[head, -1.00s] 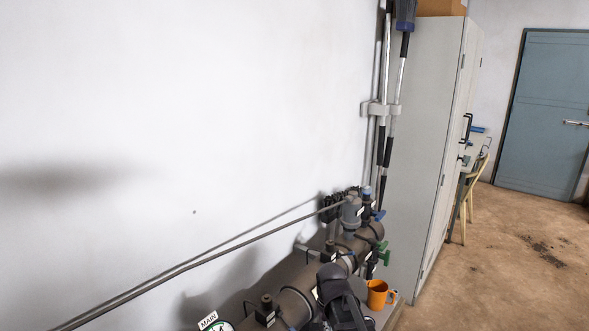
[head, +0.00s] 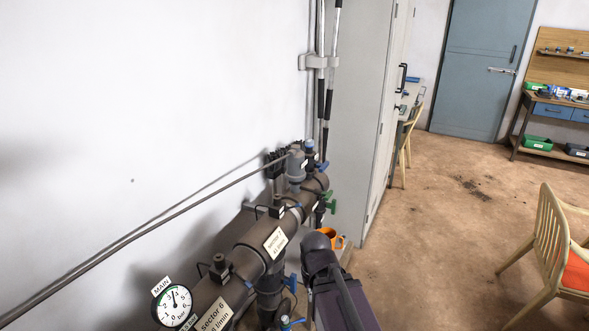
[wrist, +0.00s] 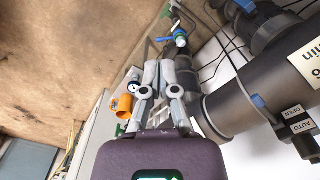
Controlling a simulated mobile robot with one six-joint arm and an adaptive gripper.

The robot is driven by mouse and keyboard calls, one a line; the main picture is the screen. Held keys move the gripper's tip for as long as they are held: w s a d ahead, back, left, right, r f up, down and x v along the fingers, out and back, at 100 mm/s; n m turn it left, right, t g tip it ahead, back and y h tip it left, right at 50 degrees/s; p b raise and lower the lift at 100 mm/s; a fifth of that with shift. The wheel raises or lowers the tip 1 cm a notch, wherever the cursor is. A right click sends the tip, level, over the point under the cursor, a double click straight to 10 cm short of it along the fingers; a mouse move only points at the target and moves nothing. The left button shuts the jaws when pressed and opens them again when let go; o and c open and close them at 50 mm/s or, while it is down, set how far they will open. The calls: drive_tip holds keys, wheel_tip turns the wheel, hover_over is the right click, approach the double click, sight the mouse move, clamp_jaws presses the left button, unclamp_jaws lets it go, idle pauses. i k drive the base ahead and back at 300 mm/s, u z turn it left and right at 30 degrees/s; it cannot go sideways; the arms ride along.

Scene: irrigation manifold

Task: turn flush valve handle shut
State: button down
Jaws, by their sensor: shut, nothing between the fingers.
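The dark pipe manifold (head: 245,258) runs along the wall in the head view. A green valve handle (head: 330,201) sits near its far end, and a blue handle (head: 292,283) hangs at the near side. No visible label tells which is the flush valve. In the wrist view my gripper (wrist: 160,72) is shut and empty, its grey fingers beside the dark pipe. A blue valve handle (wrist: 181,39) lies beyond the fingertips, apart from them. In the head view my dark arm hides my fingers and part of the manifold.
An orange mug (head: 331,238) stands beside the manifold; the wrist view shows it left of my fingers. A pressure gauge (head: 174,305) is at the near end. A grey cabinet (head: 355,120) stands behind. The floor to the right is open up to a wooden chair (head: 550,245).

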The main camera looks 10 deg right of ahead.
sight(333, 205)
drive_tip(key=k, duration=0.65)
drive_tip(key=z, duration=0.35)
drive_tip(key=i, duration=0.45)
drive_tip(key=z, duration=0.6)
drive_tip(key=i, duration=1.5)
drive_tip(key=u, duration=0.45)
drive_tip(key=i, duration=0.55)
drive_tip(key=u, duration=0.35)
